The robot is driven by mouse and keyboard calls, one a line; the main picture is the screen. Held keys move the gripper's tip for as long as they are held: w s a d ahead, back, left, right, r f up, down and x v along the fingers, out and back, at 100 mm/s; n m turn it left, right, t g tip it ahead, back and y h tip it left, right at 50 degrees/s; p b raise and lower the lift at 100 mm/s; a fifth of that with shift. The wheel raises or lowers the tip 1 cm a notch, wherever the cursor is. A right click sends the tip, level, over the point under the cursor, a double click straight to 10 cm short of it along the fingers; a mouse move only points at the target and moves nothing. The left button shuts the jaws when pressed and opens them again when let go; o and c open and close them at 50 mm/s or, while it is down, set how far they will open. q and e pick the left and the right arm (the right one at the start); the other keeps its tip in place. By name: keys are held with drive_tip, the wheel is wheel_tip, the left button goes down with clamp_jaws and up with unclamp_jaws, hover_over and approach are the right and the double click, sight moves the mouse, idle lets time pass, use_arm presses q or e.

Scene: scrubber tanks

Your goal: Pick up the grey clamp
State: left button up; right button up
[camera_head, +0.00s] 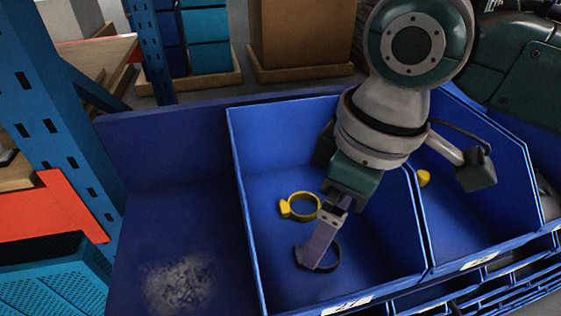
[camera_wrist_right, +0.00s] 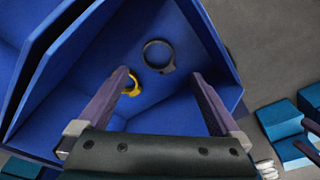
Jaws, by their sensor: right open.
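The grey clamp (camera_head: 338,254), a dark ring with a small block on its side, lies on the floor of a blue bin (camera_head: 242,190). It also shows in the right wrist view (camera_wrist_right: 168,69), beyond my fingertips and between their lines. My right gripper (camera_head: 319,262) reaches down into this bin, open and empty. In the head view its purple finger covers part of the clamp. In the right wrist view both fingers of the right gripper (camera_wrist_right: 160,74) stand apart with nothing between them. I cannot tell the exact height above the clamp.
A yellow clamp (camera_head: 283,209) lies in the same bin, close to the left finger in the right wrist view (camera_wrist_right: 135,89). A second blue bin (camera_head: 500,175) adjoins on the right. Bin walls surround the gripper. A blue rack post (camera_head: 45,110) stands at left.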

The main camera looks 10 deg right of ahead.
drive_tip(key=f, duration=0.5)
drive_tip(key=shift+w+a+f+b, duration=0.1)
drive_tip(key=shift+w+f+b, duration=0.15)
drive_tip(key=shift+f+b, duration=0.1)
drive_tip(key=shift+r, duration=0.1)
drive_tip(key=c, duration=1.4)
drive_tip(key=shift+r, duration=0.1)
